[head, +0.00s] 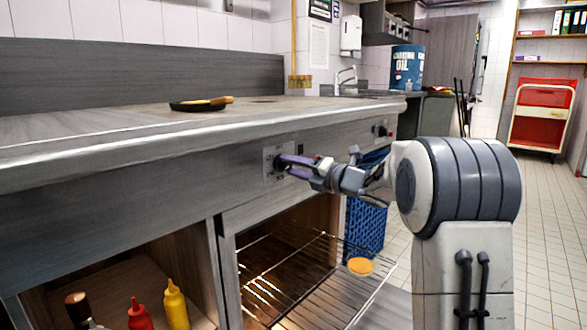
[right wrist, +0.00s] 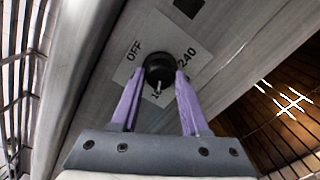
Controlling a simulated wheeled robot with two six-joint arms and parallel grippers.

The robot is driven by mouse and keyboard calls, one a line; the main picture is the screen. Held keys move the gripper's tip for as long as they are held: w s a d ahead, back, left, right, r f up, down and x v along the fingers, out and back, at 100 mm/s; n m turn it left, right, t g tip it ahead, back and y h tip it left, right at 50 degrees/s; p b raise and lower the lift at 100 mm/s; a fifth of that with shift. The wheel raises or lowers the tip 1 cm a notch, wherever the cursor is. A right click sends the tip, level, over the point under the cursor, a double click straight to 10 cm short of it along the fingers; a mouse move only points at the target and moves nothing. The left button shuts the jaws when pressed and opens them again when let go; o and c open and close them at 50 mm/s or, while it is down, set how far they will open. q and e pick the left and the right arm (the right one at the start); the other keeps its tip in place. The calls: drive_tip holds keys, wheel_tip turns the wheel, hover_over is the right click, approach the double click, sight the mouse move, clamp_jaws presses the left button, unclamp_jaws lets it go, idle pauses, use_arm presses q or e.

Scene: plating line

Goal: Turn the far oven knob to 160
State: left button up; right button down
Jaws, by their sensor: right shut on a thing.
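The black oven knob (right wrist: 159,68) sits on a light dial plate (right wrist: 134,62) in the counter's front panel. The plate reads OFF at left and 240 at right in the right wrist view. Another dark knob (head: 381,131) shows farther along the panel in the head view. My left gripper is not in view.
An open oven bay with a pulled-out wire rack (head: 300,285) lies below, with a round orange-yellow item (head: 360,266) on it. A blue crate (head: 366,222) stands beyond. A dark pan (head: 198,106) sits on the counter. Ketchup (head: 140,316) and mustard (head: 175,305) bottles stand at lower left.

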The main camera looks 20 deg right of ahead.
drive_tip(key=shift+f, duration=0.1)
drive_tip(key=shift+c, duration=2)
unclamp_jaws()
drive_tip(key=p+v, duration=0.2)
drive_tip(key=v, duration=0.8)
drive_tip(key=shift+s+p, duration=0.2)
drive_tip(key=shift+p, duration=0.2)
drive_tip(key=shift+d, duration=0.1)
